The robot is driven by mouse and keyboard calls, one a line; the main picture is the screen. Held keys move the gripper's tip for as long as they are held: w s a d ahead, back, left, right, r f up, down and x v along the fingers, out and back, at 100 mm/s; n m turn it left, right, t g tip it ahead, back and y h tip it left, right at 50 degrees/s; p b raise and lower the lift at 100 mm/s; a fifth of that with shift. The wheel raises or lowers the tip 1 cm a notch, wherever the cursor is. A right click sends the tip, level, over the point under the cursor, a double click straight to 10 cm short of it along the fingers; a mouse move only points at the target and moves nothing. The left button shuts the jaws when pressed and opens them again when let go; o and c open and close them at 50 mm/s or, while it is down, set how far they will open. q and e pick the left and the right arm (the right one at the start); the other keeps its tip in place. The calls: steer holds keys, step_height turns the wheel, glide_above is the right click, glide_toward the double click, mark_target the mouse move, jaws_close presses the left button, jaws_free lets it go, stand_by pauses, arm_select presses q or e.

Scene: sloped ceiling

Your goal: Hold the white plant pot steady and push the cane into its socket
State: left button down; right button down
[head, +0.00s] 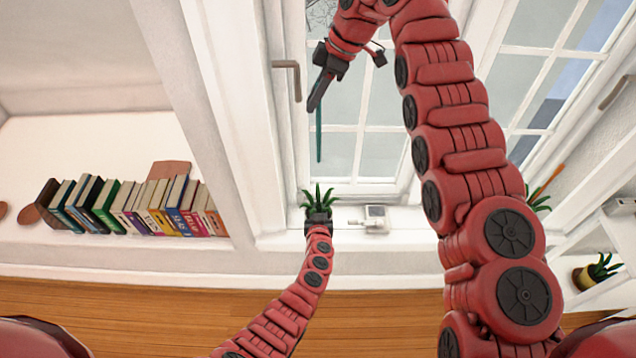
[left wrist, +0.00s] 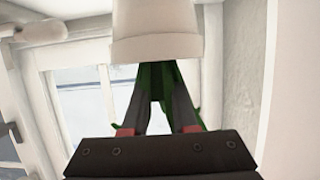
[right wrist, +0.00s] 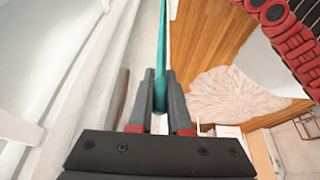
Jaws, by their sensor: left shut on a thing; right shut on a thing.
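The white plant pot (left wrist: 157,38) shows in the left wrist view beyond my left fingertips (left wrist: 159,72), with green leaves around the fingers. In the head view its leafy plant (head: 318,197) stands at the window sill, with my left gripper (head: 318,222) shut on the pot and hiding most of it. My right gripper (head: 318,92) is shut on the teal cane (head: 319,140), high before the window. The cane hangs roughly upright above the plant, its lower end apart from the leaves. It also runs between my right fingertips in the right wrist view (right wrist: 161,45). The socket is hidden.
A small white device (head: 376,219) stands on the sill (head: 345,218) right of the plant. A window handle (head: 290,72) juts out left of the cane. A row of books (head: 140,207) is at the left. Another potted plant (head: 598,272) is at the right.

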mark_target(317, 139)
steer(key=f+m, duration=0.1)
steer(key=f, duration=0.3)
steer(key=f+m, duration=0.1)
steer(key=f, duration=0.3)
steer(key=f+t, duration=0.1)
steer(key=f, duration=0.3)
steer(key=shift+w+d+f+m, duration=0.15)
steer(key=shift+d+f+m, duration=0.1)
steer(key=shift+m, duration=0.15)
steer(key=shift+a+f, duration=0.2)
steer(key=shift+f, duration=2.85)
steer(key=shift+f, duration=2.85)
steer(key=c, duration=0.8)
jaws_free()
